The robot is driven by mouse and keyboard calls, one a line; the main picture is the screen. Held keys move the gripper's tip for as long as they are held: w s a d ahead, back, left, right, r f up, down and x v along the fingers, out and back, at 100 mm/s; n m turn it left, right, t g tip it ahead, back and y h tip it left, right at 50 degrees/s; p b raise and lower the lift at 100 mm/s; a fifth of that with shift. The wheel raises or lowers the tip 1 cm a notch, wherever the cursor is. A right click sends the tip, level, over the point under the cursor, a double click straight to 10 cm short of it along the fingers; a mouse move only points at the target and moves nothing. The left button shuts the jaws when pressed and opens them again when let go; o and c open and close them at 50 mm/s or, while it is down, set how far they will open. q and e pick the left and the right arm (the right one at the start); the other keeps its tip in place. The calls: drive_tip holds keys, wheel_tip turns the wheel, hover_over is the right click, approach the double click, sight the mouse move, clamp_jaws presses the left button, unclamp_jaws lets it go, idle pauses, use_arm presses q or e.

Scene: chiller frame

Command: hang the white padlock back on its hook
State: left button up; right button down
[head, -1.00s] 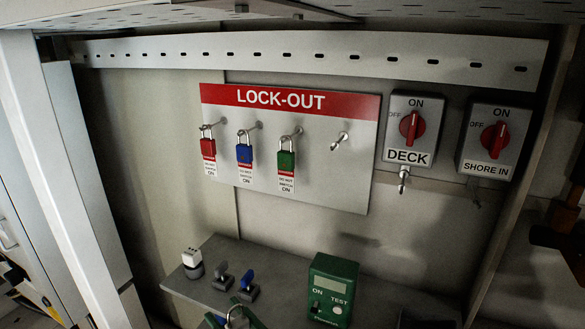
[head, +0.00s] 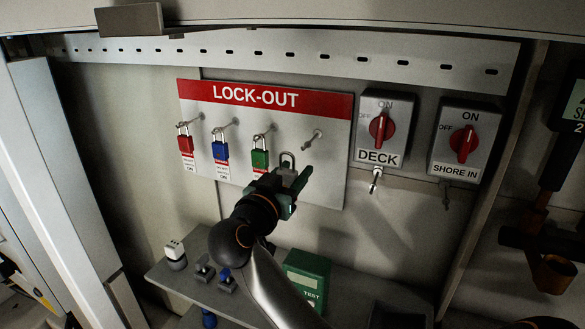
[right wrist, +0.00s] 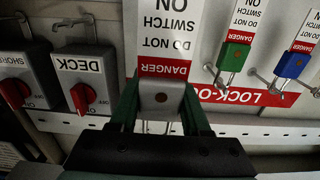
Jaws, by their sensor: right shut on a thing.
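The white padlock (head: 288,174) is between the fingers of my right gripper (head: 291,188), in front of the lower part of the lock-out board (head: 335,188). Its shackle points up. The bare hook (head: 313,138) on the board is above and slightly right of the shackle, apart from it in the picture. In the right wrist view the pale padlock body (right wrist: 160,94) sits between the green fingers of my right gripper (right wrist: 160,108), with a danger tag (right wrist: 166,40) on it. That wrist view is upside down. My left gripper is not in view.
Red (head: 185,145), blue (head: 220,151) and green (head: 260,159) padlocks hang with tags on the hooks to the left. The DECK switch box (head: 381,130) and SHORE IN box (head: 464,142) are to the right. A shelf (head: 165,275) holding a green tester (head: 306,275) is below.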

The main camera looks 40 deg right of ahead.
drive_tip(key=b+x, duration=0.4)
drive_tip(key=x, duration=0.1)
drive_tip(key=b+x, duration=0.2)
drive_tip(key=x, duration=0.1)
drive_tip(key=shift+w+d+f, duration=0.15)
drive_tip(key=shift+d+f, duration=0.1)
drive_tip(key=shift+f, duration=0.1)
drive_tip(key=shift+w+d+f+p, duration=0.15)
drive_tip(key=shift+d+f+p, duration=0.1)
drive_tip(key=shift+d+p, duration=0.1)
drive_tip(key=shift+f+p, duration=0.2)
drive_tip(key=shift+p, duration=0.2)
idle(0.7)
drive_tip(key=shift+c, duration=1.4)
unclamp_jaws()
drive_tip(key=shift+f, duration=0.1)
